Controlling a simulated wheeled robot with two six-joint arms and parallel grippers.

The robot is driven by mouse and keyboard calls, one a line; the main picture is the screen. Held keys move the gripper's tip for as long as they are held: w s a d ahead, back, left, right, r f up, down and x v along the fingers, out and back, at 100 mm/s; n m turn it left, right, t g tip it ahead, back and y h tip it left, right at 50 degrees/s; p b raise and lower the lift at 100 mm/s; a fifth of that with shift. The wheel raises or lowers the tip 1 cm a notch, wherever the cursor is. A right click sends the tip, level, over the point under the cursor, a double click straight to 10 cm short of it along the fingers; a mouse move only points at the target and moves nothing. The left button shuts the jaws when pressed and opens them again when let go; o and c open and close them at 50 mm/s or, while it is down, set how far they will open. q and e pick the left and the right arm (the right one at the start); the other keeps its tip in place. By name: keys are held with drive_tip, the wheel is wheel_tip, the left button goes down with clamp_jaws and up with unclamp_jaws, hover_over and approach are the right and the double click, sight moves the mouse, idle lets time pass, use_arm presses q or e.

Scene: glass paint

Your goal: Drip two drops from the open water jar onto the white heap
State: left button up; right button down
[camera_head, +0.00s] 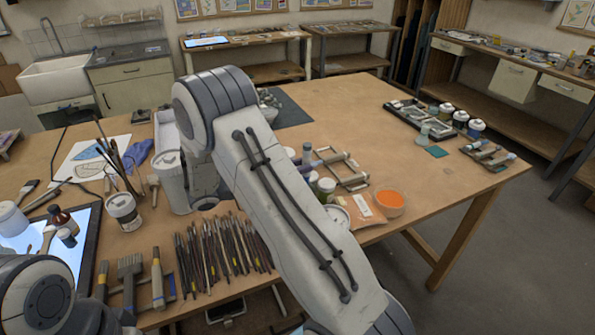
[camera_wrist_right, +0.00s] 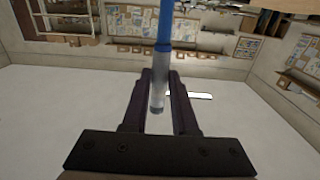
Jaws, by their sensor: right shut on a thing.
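My right gripper (camera_wrist_right: 164,76) is shut on a slim tube (camera_wrist_right: 165,28), blue along its upper part and clear or pale at its lower end, which looks like a dropper. In the head view my right arm crosses the middle of the picture and hides part of the table. The gripper's tips and the tube cannot be made out there. I cannot single out the open water jar or the white heap; they may be behind the arm. My left arm shows at the lower left edge, with its gripper out of view.
Several brushes (camera_head: 222,247) lie at the table's front. A cup of tools (camera_head: 123,212) and a white container (camera_head: 170,182) stand to the left. An orange bowl (camera_head: 389,203) is right of my arm; several jars (camera_head: 476,128) stand farther back. The table's right middle (camera_head: 430,175) is clear.

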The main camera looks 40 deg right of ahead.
wheel_tip(320, 180, up, 6)
drive_tip(key=p, duration=0.1)
idle(0.6)
idle(0.3)
